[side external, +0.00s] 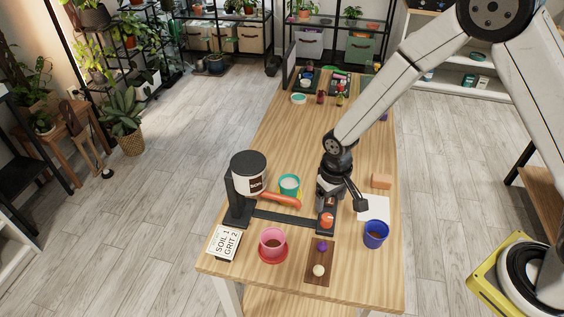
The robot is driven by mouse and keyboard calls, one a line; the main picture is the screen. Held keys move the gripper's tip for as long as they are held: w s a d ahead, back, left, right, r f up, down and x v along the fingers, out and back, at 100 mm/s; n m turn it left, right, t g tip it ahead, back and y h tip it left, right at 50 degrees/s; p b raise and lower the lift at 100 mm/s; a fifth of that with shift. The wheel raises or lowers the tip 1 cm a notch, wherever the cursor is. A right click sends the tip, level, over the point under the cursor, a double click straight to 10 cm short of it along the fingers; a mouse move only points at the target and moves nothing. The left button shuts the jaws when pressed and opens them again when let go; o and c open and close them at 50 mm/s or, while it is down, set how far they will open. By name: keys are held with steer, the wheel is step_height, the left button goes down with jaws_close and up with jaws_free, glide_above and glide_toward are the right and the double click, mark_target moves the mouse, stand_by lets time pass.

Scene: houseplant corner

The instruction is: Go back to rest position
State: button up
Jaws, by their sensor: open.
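My gripper (331,201) is low over the front part of the wooden table (290,140), pointing down. Its jaws are open, with no held thing visible between them. Just below it, an orange-red round thing (327,221) sits at the right end of a black base bar (283,218). I cannot tell whether the jaws touch it. At the bar's left end stands a black holder with a dark-lidded, labelled canister (249,178) and an orange spout or handle (281,199).
Around my gripper are a teal pot (289,185), a pink pot (272,241), a blue pot (376,233), a white sheet (371,208) and a tan block (381,181). In front are a "SOIL 1 GRIT 2" card (225,242) and a brown board (319,270). The table's middle is clear.

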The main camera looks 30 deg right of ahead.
steer(key=shift+r, duration=0.15)
steer(key=shift+s+d+r, duration=0.15)
steer(key=shift+d+r, duration=0.2)
steer(key=shift+r, duration=0.1)
steer(key=s+d+r+t, duration=0.2)
steer(key=s+d+r, duration=0.7)
steer(key=r, duration=0.3)
steer(key=shift+s+t, duration=0.3)
steer(key=shift+s, duration=0.6)
steer(key=shift+d+f, duration=0.1)
